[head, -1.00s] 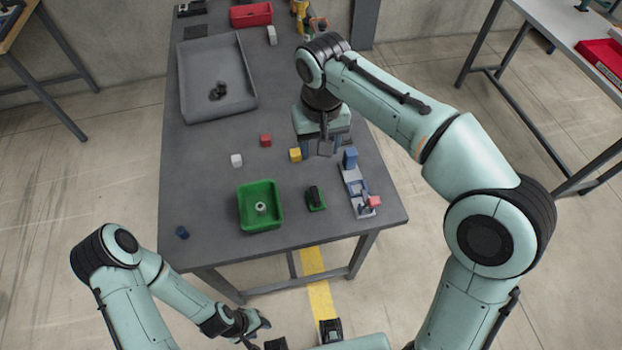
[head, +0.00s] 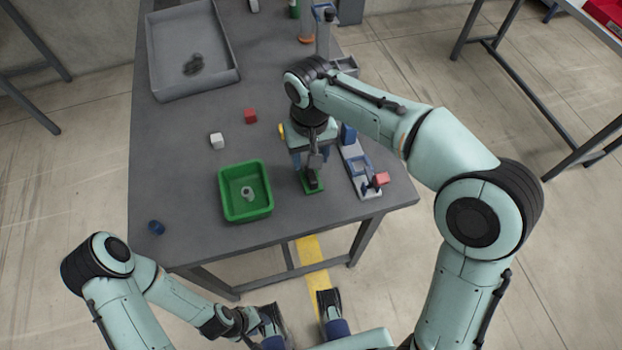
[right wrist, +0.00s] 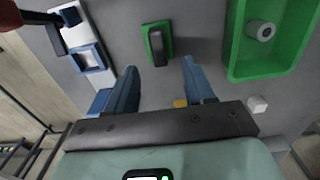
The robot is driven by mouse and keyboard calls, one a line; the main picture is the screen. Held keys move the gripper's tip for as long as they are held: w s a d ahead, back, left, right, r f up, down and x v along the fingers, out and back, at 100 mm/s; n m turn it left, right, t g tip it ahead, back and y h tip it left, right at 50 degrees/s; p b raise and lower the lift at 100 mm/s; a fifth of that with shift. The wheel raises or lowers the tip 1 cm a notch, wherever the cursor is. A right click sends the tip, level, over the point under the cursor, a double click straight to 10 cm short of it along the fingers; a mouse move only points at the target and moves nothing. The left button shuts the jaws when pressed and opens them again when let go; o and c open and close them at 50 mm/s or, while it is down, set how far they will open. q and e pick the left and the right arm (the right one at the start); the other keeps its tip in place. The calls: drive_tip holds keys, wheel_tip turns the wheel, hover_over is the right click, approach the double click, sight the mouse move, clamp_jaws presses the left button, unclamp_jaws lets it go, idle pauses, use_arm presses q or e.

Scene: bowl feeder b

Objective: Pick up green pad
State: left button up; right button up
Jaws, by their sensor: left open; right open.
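The green pad (head: 313,187) is a small green plate with a black block-like grip on top. It lies on the grey table between the green bin and the blue-and-grey fixture. In the right wrist view the green pad (right wrist: 166,38) is upright in the picture, just beyond the fingertips. My right gripper (right wrist: 160,68) is open and empty, its blue fingers pointing toward the pad with a gap left. In the head view my right gripper (head: 311,163) hangs over the pad and partly hides it. My left gripper (head: 300,305) is open and empty, low in front of the table.
A green bin (head: 223,205) with a grey ring-like part stands left of the pad. A yellow block (head: 281,131) is partly hidden. White (head: 217,141) and red (head: 250,116) cubes lie behind the bin.

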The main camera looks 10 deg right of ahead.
sight(311, 173)
wheel_tip(311, 173, down, 8)
drive_tip(key=shift+d+r+b, duration=0.1)
drive_tip(key=shift+d+b, duration=0.05)
drive_tip(key=shift+b, duration=0.7)
drive_tip(key=c, duration=0.7)
